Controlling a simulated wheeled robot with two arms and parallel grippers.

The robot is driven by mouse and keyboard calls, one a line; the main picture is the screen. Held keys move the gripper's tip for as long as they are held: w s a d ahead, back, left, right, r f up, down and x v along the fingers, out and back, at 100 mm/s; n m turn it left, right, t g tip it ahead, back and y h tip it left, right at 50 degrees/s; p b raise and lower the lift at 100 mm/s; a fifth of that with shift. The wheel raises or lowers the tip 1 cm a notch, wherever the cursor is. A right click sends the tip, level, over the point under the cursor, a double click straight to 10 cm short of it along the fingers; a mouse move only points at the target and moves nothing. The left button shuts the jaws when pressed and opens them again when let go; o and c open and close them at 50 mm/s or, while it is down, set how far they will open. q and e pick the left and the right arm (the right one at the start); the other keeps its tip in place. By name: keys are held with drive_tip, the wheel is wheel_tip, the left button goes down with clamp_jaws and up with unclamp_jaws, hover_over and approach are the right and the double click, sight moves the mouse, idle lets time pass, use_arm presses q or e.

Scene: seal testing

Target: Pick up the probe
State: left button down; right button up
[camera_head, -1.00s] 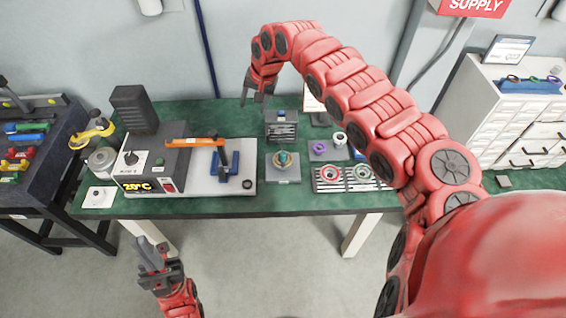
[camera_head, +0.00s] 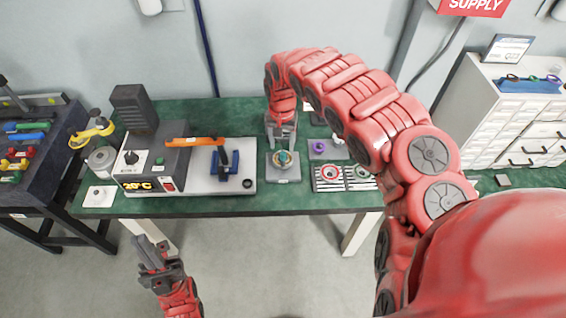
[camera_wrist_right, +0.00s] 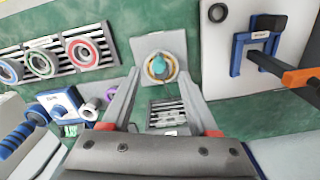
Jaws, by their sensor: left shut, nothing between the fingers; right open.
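An orange-handled tool (camera_head: 195,142) with a dark shaft, which may be the probe, rests on a blue stand (camera_head: 246,182) on the white plate. In the right wrist view its orange end (camera_wrist_right: 303,77) is at the right edge, beside the blue stand (camera_wrist_right: 238,60). A teal piece in a pale ring (camera_head: 283,158) stands on a small grey plate; it also shows in the right wrist view (camera_wrist_right: 158,65). My right gripper (camera_head: 281,137) is open, pointing down near this piece, with a slatted block (camera_wrist_right: 165,113) between its fingers in view. My left gripper (camera_head: 152,258) is shut and empty, in front of the table.
A control box (camera_head: 152,158) reading 20°C stands left on the green table (camera_head: 250,202). A striped rack (camera_head: 345,186) with red and green rings and a purple ring (camera_head: 318,147) are to the right. A white drawer cabinet (camera_head: 500,115) stands at far right.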

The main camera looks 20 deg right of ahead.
sight(283, 153)
drive_tip(key=shift+f, duration=0.65)
drive_tip(key=shift+f+p, duration=0.4)
drive_tip(key=shift+p, duration=0.15)
wheel_tip(283, 153, down, 4)
drive_tip(key=shift+w+d+r+p, duration=0.15)
drive_tip(key=shift+r+p, duration=0.1)
drive_tip(key=shift+p, duration=0.45)
drive_tip(key=shift+f, duration=0.45)
clamp_jaws()
